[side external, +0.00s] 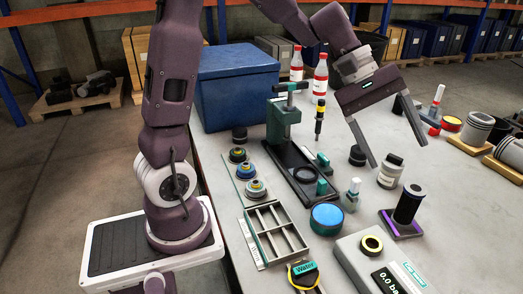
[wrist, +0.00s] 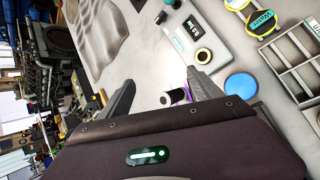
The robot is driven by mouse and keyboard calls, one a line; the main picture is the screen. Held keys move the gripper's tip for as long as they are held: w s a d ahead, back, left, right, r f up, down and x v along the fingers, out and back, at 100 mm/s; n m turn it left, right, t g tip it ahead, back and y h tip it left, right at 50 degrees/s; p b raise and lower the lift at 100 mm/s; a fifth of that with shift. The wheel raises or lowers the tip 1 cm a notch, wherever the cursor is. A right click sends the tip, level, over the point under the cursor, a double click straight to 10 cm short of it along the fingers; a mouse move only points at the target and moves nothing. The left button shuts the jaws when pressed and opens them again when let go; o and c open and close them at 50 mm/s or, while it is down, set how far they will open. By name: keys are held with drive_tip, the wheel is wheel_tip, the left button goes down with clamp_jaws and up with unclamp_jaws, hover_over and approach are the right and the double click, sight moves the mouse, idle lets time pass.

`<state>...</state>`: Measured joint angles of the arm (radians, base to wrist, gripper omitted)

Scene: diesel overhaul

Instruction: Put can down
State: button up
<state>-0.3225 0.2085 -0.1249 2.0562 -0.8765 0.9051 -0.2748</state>
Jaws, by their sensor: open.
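Which object the task calls the can is not clear. A short round tin with a blue lid (side external: 327,218) stands upright on the table; its blue top also shows in the wrist view (wrist: 241,87). A grey cylinder with a dark cap (side external: 391,172) stands upright near my fingertips. A black cylinder (side external: 408,204) stands on a purple-edged base; its end shows between my fingers in the wrist view (wrist: 167,98). My gripper (side external: 398,155) is open, with its fingers wide apart and nothing visible held. It is tilted above the table.
A green press (side external: 285,120), a blue bin (side external: 238,85) and two red-and-white bottles (side external: 320,76) stand at the back. A divided metal tray (side external: 273,232), a yellow-ringed Water item (side external: 304,274) and a pressure display unit (side external: 362,262) are in front.

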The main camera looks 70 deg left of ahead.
drive_tip(key=s+a+m+y, duration=0.1)
drive_tip(key=s+m, duration=0.3)
drive_tip(key=s, duration=0.4)
drive_tip(key=s+a+m+t+y, duration=0.1)
drive_tip(key=s+a+m+y, duration=0.1)
drive_tip(key=s, duration=0.6)
drive_tip(key=s+a+m+t+y, duration=0.1)
drive_tip(key=s+a+m+y, duration=0.1)
drive_tip(key=s+m+y, duration=0.2)
drive_tip(key=s+m, duration=0.2)
drive_tip(key=s, duration=0.2)
drive_tip(key=shift+r, duration=0.15)
